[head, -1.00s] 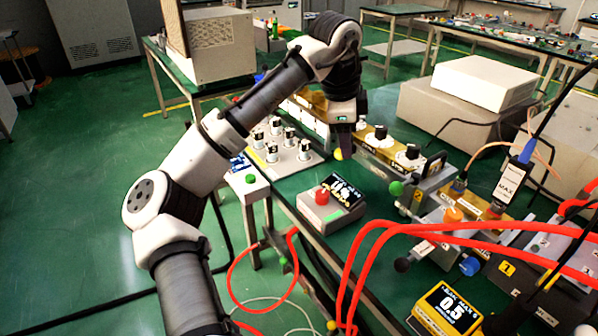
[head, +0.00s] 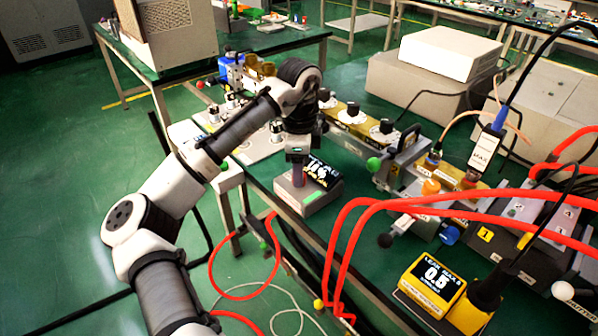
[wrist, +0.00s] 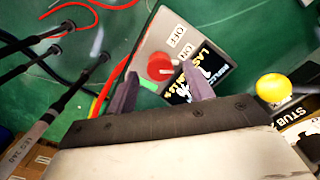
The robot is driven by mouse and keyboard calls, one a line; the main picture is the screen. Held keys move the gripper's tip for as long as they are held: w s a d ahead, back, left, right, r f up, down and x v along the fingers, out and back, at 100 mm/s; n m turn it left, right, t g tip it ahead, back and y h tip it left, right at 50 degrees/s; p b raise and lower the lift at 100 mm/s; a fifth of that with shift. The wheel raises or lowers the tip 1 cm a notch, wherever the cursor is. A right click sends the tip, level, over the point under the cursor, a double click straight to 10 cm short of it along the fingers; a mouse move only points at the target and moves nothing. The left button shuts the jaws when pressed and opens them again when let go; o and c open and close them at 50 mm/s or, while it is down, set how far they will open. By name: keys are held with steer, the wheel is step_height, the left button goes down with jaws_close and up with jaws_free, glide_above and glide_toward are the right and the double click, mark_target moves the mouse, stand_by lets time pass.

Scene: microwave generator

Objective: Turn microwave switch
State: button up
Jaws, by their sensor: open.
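The microwave switch is a red knob (wrist: 160,67) on a small grey box (wrist: 150,37) with OFF and ON labels. In the wrist view the open fingers of my gripper (wrist: 161,88) lie left and right of the knob, with a gap on each side. In the head view my gripper (head: 298,178) points down over the grey box (head: 316,201) and hides the knob. I cannot tell how far the fingertips are above the box.
Red hoses (head: 352,240) loop in front and to the right of the box. A metal block with a green knob (head: 374,164) stands right of it. A yellow meter (head: 431,282) is at the front right. A panel of knobs (head: 257,144) lies behind left.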

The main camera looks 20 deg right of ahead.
steer(key=shift+f, duration=0.85)
steer(key=shift+c, duration=0.3)
steer(key=c, duration=0.9)
